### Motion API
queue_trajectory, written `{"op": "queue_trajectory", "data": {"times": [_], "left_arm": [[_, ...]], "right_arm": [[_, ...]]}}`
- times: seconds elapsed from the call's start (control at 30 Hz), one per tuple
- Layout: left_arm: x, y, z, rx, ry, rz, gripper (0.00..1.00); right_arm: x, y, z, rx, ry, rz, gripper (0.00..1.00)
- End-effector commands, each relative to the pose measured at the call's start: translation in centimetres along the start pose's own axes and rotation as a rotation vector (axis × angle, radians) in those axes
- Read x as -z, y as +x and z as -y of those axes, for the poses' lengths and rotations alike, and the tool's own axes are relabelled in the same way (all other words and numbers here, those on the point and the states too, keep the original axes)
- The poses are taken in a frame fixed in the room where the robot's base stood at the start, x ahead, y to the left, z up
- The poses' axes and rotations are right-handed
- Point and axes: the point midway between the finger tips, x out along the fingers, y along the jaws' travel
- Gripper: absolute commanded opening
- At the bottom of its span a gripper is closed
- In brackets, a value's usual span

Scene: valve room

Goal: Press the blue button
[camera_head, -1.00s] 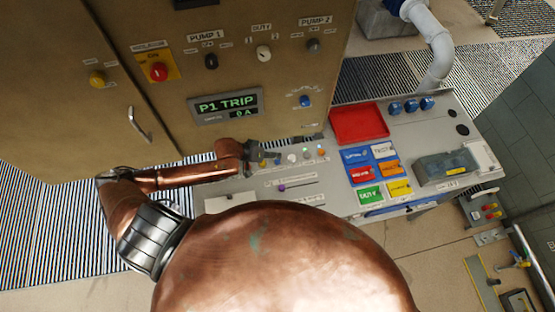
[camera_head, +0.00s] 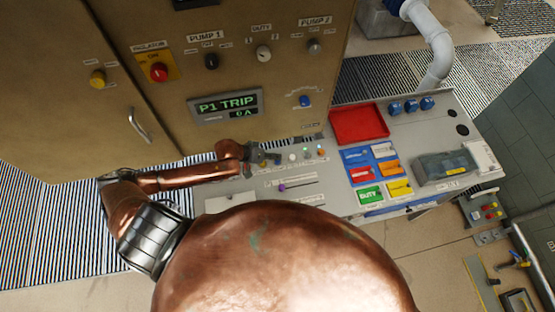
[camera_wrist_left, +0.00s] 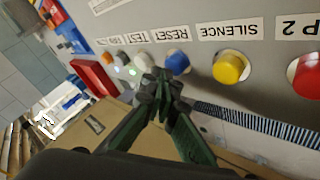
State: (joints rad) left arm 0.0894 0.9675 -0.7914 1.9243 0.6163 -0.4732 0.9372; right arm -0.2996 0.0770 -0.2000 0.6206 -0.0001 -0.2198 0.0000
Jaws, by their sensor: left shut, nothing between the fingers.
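A blue button (camera_wrist_left: 177,62) labelled RESET shows in the left wrist view, between a yellow button (camera_wrist_left: 228,68) labelled SILENCE and a white one (camera_wrist_left: 143,62) labelled TEST. My left gripper (camera_wrist_left: 160,80) is shut and empty, its tips close beside the blue button. I cannot tell whether they touch it. In the head view my left gripper (camera_head: 268,157) is low over the console's back row of buttons and hides part of it. Another blue button (camera_head: 305,101) is on the upright cabinet panel. My right gripper is not in view.
The cabinet (camera_head: 160,95) stands behind the console, with a P1 TRIP display (camera_head: 228,105). The console carries a red tray (camera_head: 359,123), blue knobs (camera_head: 411,105) and coloured cards (camera_head: 370,194). A slider (camera_head: 297,186) lies in front of the button row.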

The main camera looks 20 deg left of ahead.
Motion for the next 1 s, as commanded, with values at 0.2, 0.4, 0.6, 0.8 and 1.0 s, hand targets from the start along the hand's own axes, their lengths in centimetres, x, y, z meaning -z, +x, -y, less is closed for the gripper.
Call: {"op": "queue_trajectory", "data": {"times": [0.2,0.4,0.6,0.8,1.0], "left_arm": [[-0.16,0.2,0.12,0.0,-0.001,0.0,0.0],[-0.29,0.36,0.23,-0.001,-0.001,0.0,0.0],[-0.43,0.52,0.35,-0.001,-0.001,0.001,0.0],[-0.52,0.63,0.39,0.0,-0.001,0.001,0.0],[-0.54,0.62,0.38,0.0,-0.001,0.002,0.0]], "right_arm": [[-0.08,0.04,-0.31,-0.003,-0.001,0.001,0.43],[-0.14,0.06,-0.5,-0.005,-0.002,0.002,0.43],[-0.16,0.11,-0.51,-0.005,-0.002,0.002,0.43],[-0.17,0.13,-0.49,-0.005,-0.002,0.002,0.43],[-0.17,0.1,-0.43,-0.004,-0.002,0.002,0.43]]}}
